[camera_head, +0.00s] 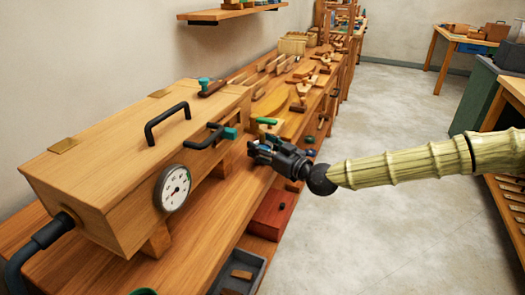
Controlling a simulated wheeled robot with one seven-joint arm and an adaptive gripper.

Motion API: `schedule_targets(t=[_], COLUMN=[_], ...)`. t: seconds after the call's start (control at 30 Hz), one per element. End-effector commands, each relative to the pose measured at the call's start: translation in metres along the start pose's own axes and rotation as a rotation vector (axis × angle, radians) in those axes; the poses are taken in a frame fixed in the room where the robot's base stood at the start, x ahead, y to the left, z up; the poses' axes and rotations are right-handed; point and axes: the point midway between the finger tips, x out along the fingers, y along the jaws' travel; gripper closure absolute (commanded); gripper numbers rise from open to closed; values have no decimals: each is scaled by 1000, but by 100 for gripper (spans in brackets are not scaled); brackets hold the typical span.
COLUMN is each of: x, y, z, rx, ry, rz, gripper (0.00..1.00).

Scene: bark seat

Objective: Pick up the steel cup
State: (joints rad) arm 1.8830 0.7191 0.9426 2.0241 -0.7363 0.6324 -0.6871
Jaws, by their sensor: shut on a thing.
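My gripper (257,150) reaches in from the right on a pale, bamboo-like arm and is at the workbench's right edge, beside the end of a long wooden box. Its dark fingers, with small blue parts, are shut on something. What they hold is too small and too covered by the fingers to make out. I cannot pick out a steel cup for certain anywhere in the view. I cannot tell whether the held thing touches the bench.
The wooden box (105,170) with black handles and a round gauge (173,188) fills the near left. Green-handled tools (267,122) and wooden pieces crowd the bench behind my gripper. A red box (272,212) and grey tray (238,272) sit below. The floor (385,120) is clear.

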Motion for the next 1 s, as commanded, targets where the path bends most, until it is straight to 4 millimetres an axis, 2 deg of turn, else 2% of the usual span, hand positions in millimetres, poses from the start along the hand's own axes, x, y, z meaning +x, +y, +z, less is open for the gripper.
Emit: schedule_targets(t=[0.17, 0.5, 0.7, 1.0], x=[-27, -101, -138, -171], y=[1, 1, 1, 1], z=[-2, -3, -3, -3], rx=[-1, -1, -2, -1], ry=[2, 2, 2, 2], rz=[1, 3, 1, 1], gripper=[72, 72, 72, 72])
